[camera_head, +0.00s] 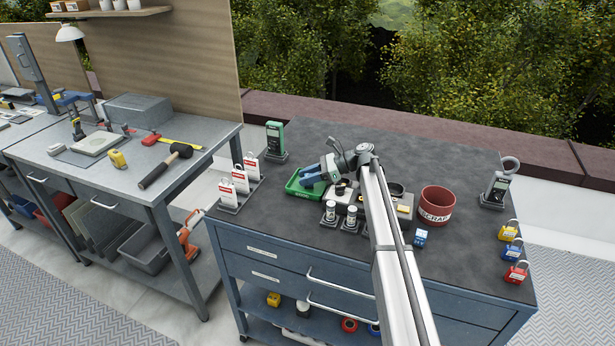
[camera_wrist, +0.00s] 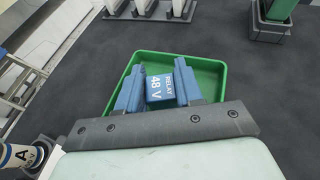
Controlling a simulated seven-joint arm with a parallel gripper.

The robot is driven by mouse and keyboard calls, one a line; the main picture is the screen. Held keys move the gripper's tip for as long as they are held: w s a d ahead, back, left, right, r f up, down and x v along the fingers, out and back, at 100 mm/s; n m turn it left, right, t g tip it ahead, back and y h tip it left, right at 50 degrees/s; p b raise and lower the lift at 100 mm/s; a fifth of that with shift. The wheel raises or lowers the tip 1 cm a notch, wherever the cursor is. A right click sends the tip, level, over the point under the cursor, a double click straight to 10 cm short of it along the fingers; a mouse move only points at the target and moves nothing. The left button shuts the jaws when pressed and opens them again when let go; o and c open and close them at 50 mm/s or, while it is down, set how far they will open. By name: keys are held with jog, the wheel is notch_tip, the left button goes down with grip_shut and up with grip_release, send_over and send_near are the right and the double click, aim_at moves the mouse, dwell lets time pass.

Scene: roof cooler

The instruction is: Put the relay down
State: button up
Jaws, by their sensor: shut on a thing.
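The relay (camera_wrist: 160,88) is a small blue block with a white label reading "RELAY 48 V" in the wrist view. My gripper (camera_wrist: 158,85) is shut on it, with a blue finger on each side. The relay and fingers are over the green tray (camera_wrist: 212,77), within its rim as seen from the wrist. I cannot tell whether the relay touches the tray's floor. In the head view, my gripper (camera_head: 313,178) is at the green tray (camera_head: 293,188) on the dark worktop. The relay cannot be made out there.
White-and-red tags (camera_head: 240,180) stand left of the tray, and a green meter (camera_head: 274,138) stands behind it. Labelled jars (camera_head: 351,215) stand at the front right. A red scrap bin (camera_head: 436,205) and padlocks (camera_head: 515,272) are further right. The front left worktop is clear.

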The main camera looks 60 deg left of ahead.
jog(key=shift+f, duration=0.35)
jog(key=shift+d+f, duration=0.15)
jog(key=shift+f, duration=0.15)
jog(key=o, duration=1.1)
jog(key=shift+s, duration=0.15)
jog(key=shift+r, duration=0.4)
jog(key=v, duration=1.2)
jog(key=shift+r, duration=0.45)
